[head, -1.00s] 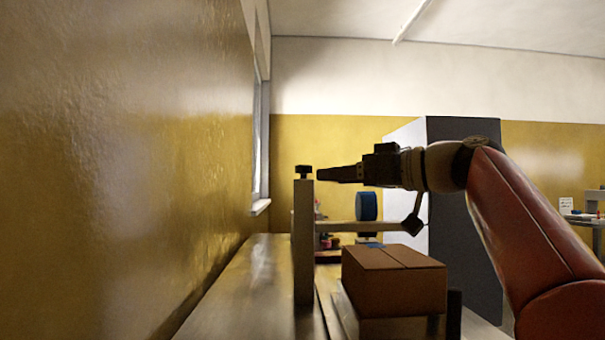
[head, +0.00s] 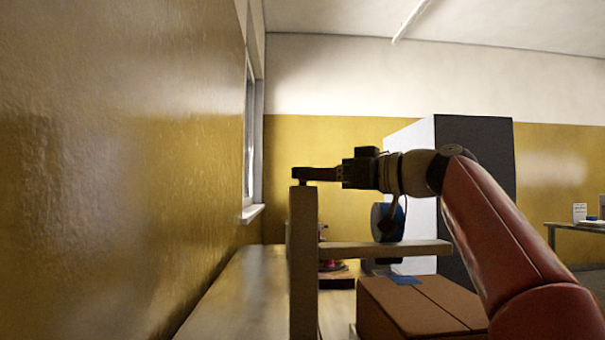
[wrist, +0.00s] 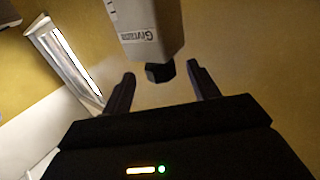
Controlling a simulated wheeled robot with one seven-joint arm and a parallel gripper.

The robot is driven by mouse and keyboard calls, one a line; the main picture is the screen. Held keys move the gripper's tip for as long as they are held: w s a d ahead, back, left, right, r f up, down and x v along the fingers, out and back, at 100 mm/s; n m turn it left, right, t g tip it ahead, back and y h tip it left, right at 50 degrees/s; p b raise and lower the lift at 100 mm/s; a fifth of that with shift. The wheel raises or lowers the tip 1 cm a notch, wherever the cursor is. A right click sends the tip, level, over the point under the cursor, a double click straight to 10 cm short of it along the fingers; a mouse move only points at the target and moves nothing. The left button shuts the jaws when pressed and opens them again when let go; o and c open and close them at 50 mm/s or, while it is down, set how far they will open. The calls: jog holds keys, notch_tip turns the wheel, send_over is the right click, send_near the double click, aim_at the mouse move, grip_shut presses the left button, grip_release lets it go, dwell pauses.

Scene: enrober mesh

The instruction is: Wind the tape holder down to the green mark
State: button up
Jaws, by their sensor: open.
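A pale upright post (head: 303,262) carries a small black knob (wrist: 160,72) on its top end. A horizontal arm (head: 385,248) runs right from the post, with a blue tape roll (head: 379,220) near it; I take this as the tape holder. My gripper (head: 306,174) is level at the post's top and overlaps the knob in the head view. In the wrist view my open fingers (wrist: 161,71) stand on either side of the knob, with gaps visible and nothing gripped. I cannot make out a green mark in either view.
A brown carton (head: 420,308) with a blue patch on top sits below the horizontal arm. A yellow wall (head: 120,180) with a window is close on the left. A grey and white cabinet (head: 473,190) stands behind my arm. A table (head: 585,226) is far right.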

jog(key=shift+p+x, duration=0.45)
jog(key=shift+x, duration=1.7)
jog(key=c, duration=0.9)
jog(key=shift+c, duration=0.2)
jog(key=shift+m+t+b, duration=0.3)
jog(key=shift+t+b, duration=0.05)
jog(key=shift+t, duration=0.05)
